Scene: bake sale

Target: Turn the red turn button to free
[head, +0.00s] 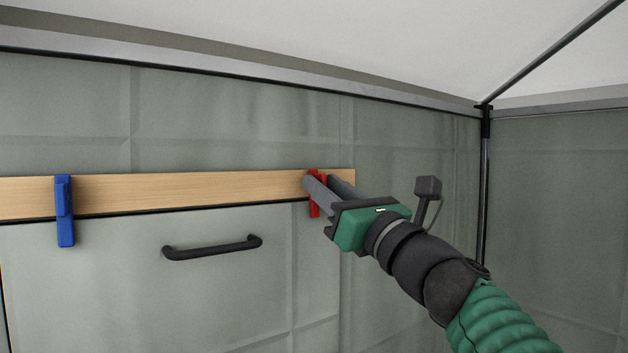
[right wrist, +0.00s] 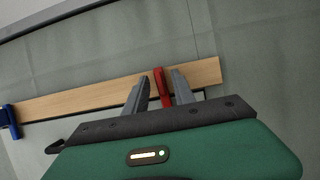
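The red turn button (head: 314,208) is on the right end of a wooden rail (head: 200,189) on the wall, upright across the rail's lower edge. My right gripper (head: 325,184) is at it and partly covers it in the head view. In the right wrist view, the red turn button (right wrist: 161,86) stands between the two fingers of my right gripper (right wrist: 158,88). The fingers are apart, with a visible gap on the left side; contact on the right side cannot be told. My left gripper is not in view.
A blue turn button (head: 65,210) is upright on the left part of the rail. Below the rail is a grey-green panel (head: 120,290) with a black bar handle (head: 212,248). A dark tent pole (head: 485,180) stands in the corner at right.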

